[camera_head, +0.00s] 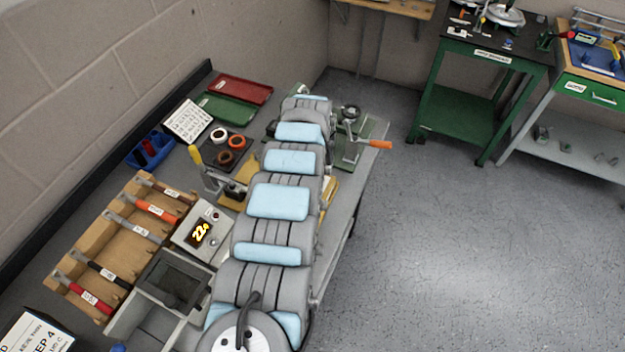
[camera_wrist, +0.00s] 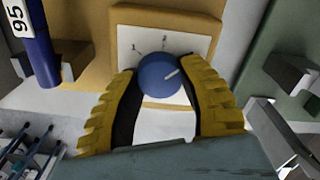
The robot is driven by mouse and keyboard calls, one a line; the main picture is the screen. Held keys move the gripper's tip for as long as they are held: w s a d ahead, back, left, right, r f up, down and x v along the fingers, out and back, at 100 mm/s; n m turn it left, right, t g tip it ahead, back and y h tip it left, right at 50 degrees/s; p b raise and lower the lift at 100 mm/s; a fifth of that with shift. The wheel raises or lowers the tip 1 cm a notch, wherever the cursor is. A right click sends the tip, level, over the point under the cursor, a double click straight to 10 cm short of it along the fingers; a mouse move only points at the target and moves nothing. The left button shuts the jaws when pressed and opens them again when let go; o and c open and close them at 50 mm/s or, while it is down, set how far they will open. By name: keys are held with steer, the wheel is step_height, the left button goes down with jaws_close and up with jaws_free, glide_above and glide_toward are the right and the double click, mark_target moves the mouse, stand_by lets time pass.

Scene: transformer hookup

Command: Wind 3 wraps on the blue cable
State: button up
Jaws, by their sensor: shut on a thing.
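In the wrist view, the two yellow ribbed fingers of my gripper (camera_wrist: 160,85) are closed around a round blue knob (camera_wrist: 160,77). A thick blue cable (camera_wrist: 37,52) with a white tag reading 95 stands at the upper left, apart from my fingers. In the head view my arm hides my gripper, the knob and the blue cable.
In the head view, a wooden rack (camera_head: 117,222) holds several tagged cables at the left. A meter box (camera_head: 203,231) reading 22 something stands beside my arm. A device with an orange-handled crank (camera_head: 376,144) is on the bench's right side. Open floor lies to the right.

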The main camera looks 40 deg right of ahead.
steer(key=shift+f+m, duration=0.1)
steer(key=shift+m, duration=0.3)
steer(key=o, duration=1.3)
steer(key=shift+c, duration=0.2)
step_height(320, 180, up, 12)
